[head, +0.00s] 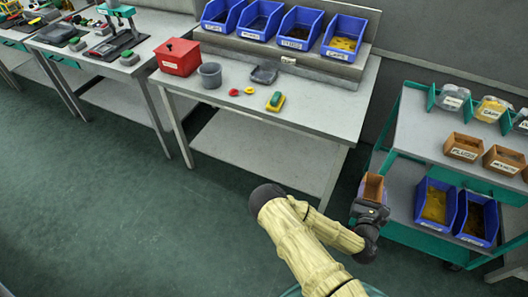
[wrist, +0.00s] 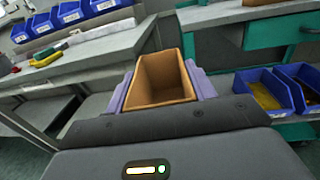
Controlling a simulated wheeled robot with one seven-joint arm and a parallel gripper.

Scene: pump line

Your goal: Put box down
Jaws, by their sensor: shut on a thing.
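A small open-topped brown box (head: 373,186) is held upright in my gripper (head: 371,196), at the left end of the teal-framed trolley. In the wrist view the box (wrist: 162,80) looks empty, with a lavender finger pressed on each side. My gripper (wrist: 160,92) is shut on it. The picture shows the box over or near the trolley's lower shelf (head: 400,190); I cannot tell whether it touches anything. Its underside is hidden.
The trolley's lower shelf holds two blue bins (head: 437,201) close to the box's right. Its upper shelf carries labelled brown boxes (head: 464,146). The grey workbench (head: 310,115) at the left holds blue bins, a red box (head: 179,57) and a grey cup (head: 209,75).

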